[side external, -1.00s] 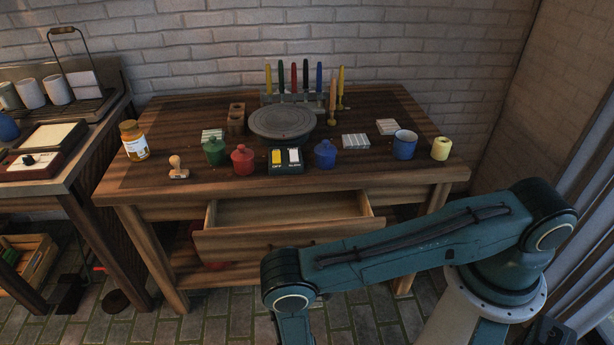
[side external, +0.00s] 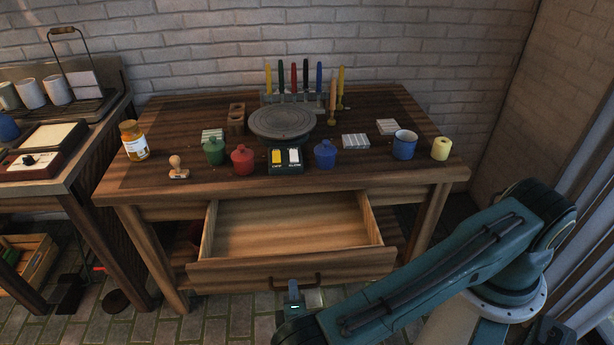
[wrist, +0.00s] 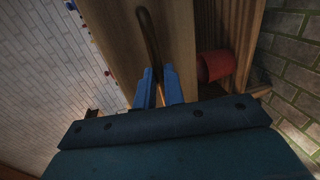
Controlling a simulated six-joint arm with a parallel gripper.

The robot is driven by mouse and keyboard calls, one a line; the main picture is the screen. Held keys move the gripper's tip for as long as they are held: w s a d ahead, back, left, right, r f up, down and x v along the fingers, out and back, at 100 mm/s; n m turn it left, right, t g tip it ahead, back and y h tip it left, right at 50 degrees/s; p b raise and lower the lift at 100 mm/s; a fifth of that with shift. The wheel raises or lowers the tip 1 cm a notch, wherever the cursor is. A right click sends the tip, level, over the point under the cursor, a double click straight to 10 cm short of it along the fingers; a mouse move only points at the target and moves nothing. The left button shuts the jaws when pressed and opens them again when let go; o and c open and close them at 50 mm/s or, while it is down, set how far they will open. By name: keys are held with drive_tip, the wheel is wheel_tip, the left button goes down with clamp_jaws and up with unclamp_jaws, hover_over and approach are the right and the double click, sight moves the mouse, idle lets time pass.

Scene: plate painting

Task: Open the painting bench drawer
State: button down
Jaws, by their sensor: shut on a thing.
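The painting bench (side external: 120,182) stands against the brick wall. Its wooden drawer (side external: 225,272) is pulled well out at the front, and its bare inside shows as empty. A dark curved handle (side external: 312,278) is on the drawer front; it also shows in the wrist view (wrist: 150,35). My gripper (side external: 293,290) is at the handle, low in front of the drawer. In the wrist view, the blue fingers of my gripper (wrist: 159,75) are shut on the handle, one on each side of it. The arm hides part of the drawer's lower front.
The bench top holds a grey turntable (side external: 282,123), a row of brushes, red (side external: 243,160), green and blue lidded pots, a blue mug (side external: 404,145) and a switch box (side external: 286,160). A red cylinder (wrist: 215,66) lies under the drawer. A side table stands left.

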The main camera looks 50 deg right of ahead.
drive_tip(key=c, duration=1.5)
unclamp_jaws()
drive_tip(key=shift+r, duration=0.15)
drive_tip(key=shift+r, duration=0.75)
drive_tip(key=o, duration=1)
wheel_tip(320, 180, up, 4)
drive_tip(key=shift+r, duration=0.15)
drive_tip(key=shift+o, duration=0.5)
wheel_tip(320, 180, up, 5)
drive_tip(key=shift+r, duration=0.2)
wheel_tip(320, 180, up, 2)
drive_tip(key=shift+r, duration=0.1)
drive_tip(key=c, duration=1.1)
drive_tip(key=shift+r, duration=3.2)
